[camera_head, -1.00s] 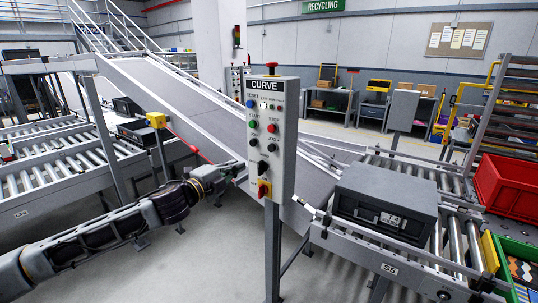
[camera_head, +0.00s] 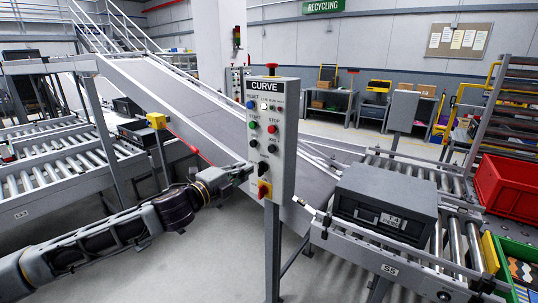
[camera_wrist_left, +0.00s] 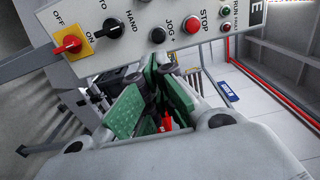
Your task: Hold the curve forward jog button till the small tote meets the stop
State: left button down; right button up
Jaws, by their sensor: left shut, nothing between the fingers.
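The grey control box marked CURVE (camera_head: 284,120) stands on a post in the middle of the head view. Its black JOG + button (camera_head: 272,148) lies below the red STOP button; it also shows in the left wrist view (camera_wrist_left: 158,35). My left gripper (camera_head: 246,172) is shut and empty at the box's lower left; its green-padded fingers (camera_wrist_left: 160,66) point towards the panel close to JOG +. I cannot tell whether they touch it. A dark grey tote (camera_head: 385,193) sits on the roller conveyor marked S5. I cannot pick out the stop. My right gripper is out of view.
A black selector and a red-yellow OFF/ON switch (camera_wrist_left: 68,45) sit beside JOG +. A sloping grey chute (camera_head: 180,95) runs behind the box. Red (camera_head: 508,185) and green bins stand at the right. Roller conveyors with black totes are at the left.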

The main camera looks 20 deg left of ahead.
pick_arm(q)
jog(key=p, duration=0.3)
send_near(271, 149)
jog(key=shift+w+d, duration=1.4)
jog(key=shift+w, duration=0.45)
jog(key=shift+p+x, duration=0.35)
jog(key=shift+x, duration=0.8)
jog(key=shift+w+f, duration=0.1)
jog(key=shift+w, duration=0.05)
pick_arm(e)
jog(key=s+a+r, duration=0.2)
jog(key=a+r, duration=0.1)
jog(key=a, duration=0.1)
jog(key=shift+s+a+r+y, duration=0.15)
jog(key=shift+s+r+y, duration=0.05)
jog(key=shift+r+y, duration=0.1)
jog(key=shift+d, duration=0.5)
